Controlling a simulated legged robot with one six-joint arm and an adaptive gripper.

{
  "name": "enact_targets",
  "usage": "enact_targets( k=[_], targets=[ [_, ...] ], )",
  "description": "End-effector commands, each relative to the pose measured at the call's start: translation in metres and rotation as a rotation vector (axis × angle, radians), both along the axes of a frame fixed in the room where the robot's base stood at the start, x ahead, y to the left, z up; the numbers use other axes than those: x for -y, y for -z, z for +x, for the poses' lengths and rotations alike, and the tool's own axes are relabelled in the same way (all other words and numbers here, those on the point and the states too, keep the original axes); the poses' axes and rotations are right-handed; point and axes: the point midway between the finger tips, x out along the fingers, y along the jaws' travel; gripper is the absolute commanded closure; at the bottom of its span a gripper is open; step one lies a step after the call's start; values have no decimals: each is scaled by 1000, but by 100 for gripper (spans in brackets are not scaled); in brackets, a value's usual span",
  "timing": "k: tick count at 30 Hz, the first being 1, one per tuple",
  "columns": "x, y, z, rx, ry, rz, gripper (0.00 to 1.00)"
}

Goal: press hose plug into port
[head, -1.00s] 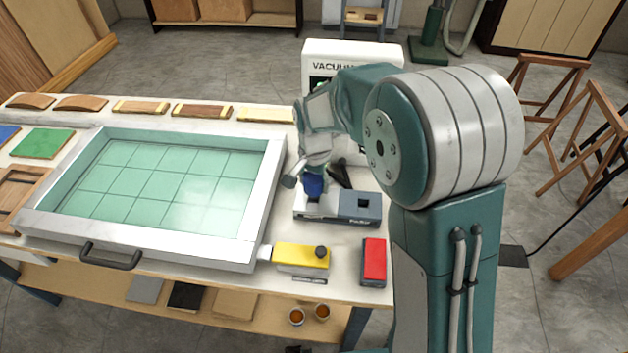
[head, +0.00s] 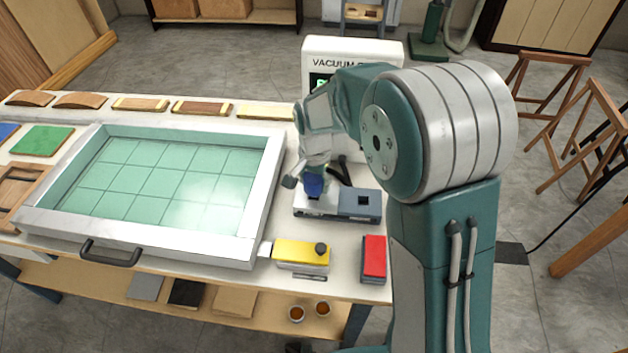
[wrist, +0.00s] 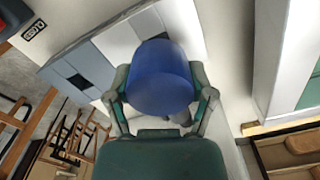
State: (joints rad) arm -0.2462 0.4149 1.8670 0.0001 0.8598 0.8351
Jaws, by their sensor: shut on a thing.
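The blue hose plug (wrist: 160,78) is held between the fingers of my gripper (wrist: 162,95) in the wrist view. In the head view the plug (head: 314,185) is just below my gripper (head: 313,170), over the left part of the grey and white port block (head: 360,205). The block also shows behind the plug in the wrist view (wrist: 90,62). A dark square opening (head: 363,200) shows on the block's right part. The plug's lower end is hidden, so I cannot tell whether it is in a port.
A white-framed tray with a green gridded bed (head: 262,190) lies left of the block. A yellow block with a black knob (head: 300,253) and a red block (head: 374,258) lie in front. The vacuum unit (head: 330,50) stands behind.

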Motion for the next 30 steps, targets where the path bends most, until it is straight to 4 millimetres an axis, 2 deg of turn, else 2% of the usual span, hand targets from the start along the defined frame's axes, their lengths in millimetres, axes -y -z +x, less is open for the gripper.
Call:
enact_targets(
  k=[30],
  targets=[
    [0, 11, 0, 0, 0, 0, 82]
  ],
)
